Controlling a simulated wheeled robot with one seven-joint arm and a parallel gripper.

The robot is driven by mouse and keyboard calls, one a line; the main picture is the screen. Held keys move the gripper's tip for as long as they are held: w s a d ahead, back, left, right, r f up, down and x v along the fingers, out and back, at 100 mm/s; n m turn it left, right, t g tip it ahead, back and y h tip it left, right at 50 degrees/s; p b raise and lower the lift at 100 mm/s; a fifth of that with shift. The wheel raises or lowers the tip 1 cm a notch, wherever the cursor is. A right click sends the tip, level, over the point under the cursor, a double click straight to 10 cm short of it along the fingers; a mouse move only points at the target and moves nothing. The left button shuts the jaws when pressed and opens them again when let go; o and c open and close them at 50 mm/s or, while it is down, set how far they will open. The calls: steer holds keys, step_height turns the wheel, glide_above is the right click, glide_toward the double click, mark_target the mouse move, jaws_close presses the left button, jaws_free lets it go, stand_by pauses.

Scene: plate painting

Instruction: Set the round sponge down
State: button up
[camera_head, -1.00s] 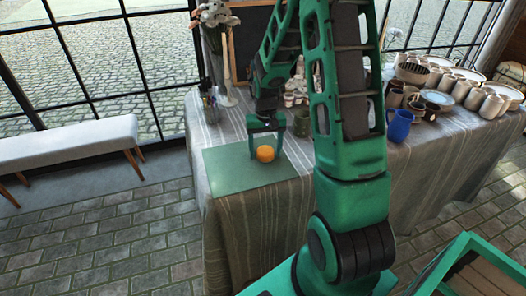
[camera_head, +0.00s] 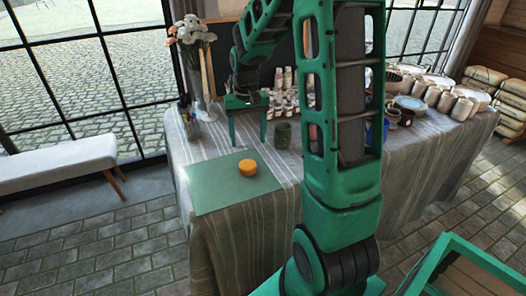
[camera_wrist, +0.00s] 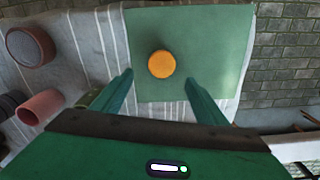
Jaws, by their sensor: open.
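The round orange sponge (camera_head: 248,167) lies on the green mat (camera_head: 215,187) at the front left of the cloth-covered table. My gripper (camera_head: 248,142) is above and behind it, with its fingers pointing down, apart and empty. In the wrist view the sponge (camera_wrist: 161,64) lies on the mat (camera_wrist: 210,40), beyond and between the two open fingertips (camera_wrist: 157,82), with nothing touching it.
A dark green cup (camera_head: 282,136) stands right of my gripper. A vase of flowers (camera_head: 197,70) and small bottles stand at the back. Several mugs, bowls and plates (camera_head: 410,103) fill the table's right side.

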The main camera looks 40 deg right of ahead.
steer(key=s+a+r, duration=0.1)
steer(key=s+r, duration=0.2)
steer(key=s, duration=1.1)
steer(key=s+a+r+m, duration=0.1)
steer(key=s+a+r, duration=0.1)
steer(key=s, duration=1.2)
steer(key=shift+r, duration=0.65)
steer(key=shift+s+a, duration=0.1)
